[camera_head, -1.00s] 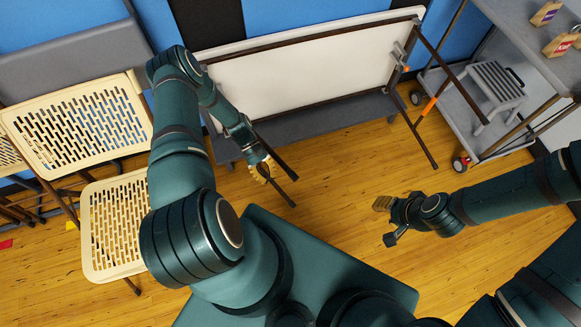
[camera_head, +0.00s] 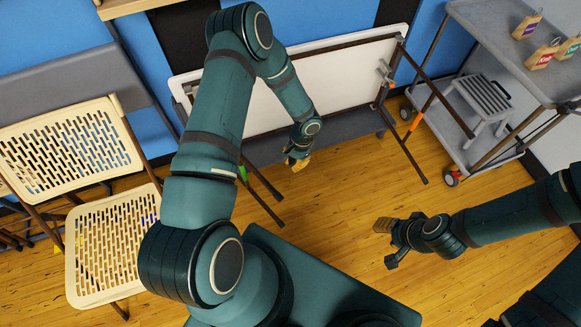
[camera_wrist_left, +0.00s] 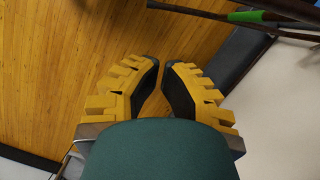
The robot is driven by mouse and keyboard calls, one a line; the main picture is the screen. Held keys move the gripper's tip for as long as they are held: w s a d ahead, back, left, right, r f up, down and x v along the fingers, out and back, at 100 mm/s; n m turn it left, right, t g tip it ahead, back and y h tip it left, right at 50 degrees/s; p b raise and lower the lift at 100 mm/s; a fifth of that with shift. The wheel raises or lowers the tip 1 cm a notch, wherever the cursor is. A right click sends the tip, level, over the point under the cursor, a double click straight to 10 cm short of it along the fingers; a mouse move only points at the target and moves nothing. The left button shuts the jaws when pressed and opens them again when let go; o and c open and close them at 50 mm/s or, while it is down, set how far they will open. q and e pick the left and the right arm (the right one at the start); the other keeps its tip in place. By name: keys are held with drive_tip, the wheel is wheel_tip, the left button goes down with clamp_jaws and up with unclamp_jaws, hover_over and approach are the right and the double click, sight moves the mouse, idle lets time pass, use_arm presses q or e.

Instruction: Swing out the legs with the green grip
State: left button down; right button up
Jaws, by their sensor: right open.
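A folding table (camera_head: 300,85) with a white panel stands on its edge against the wall. At its left end, dark legs (camera_head: 264,203) stick out from the panel towards me. A green grip (camera_head: 242,173) shows on them, partly behind my left arm; it also shows in the left wrist view (camera_wrist_left: 250,16). My left gripper (camera_head: 299,164) is to the right of these legs, apart from them. Its yellow-padded fingers (camera_wrist_left: 161,64) have a narrow gap between their tips and hold nothing. My right gripper (camera_head: 382,242) is open and empty above the floor at the right.
The table's right legs (camera_head: 405,148), with an orange grip (camera_head: 416,121), also stick out. A cream folding chair (camera_head: 112,240) stands at the left. Open wooden floor lies between.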

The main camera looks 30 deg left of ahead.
use_arm(q)
drive_tip(key=s+a+f, duration=0.2)
drive_tip(key=s+f, duration=0.3)
drive_tip(key=f, duration=0.2)
drive_tip(key=shift+s+b, duration=0.35)
drive_tip(key=shift+b, duration=0.05)
use_arm(e)
drive_tip(key=shift+s+f, duration=0.15)
drive_tip(key=shift+f, duration=0.3)
use_arm(q)
drive_tip(key=shift+f, duration=0.1)
use_arm(e)
drive_tip(key=shift+f, duration=0.1)
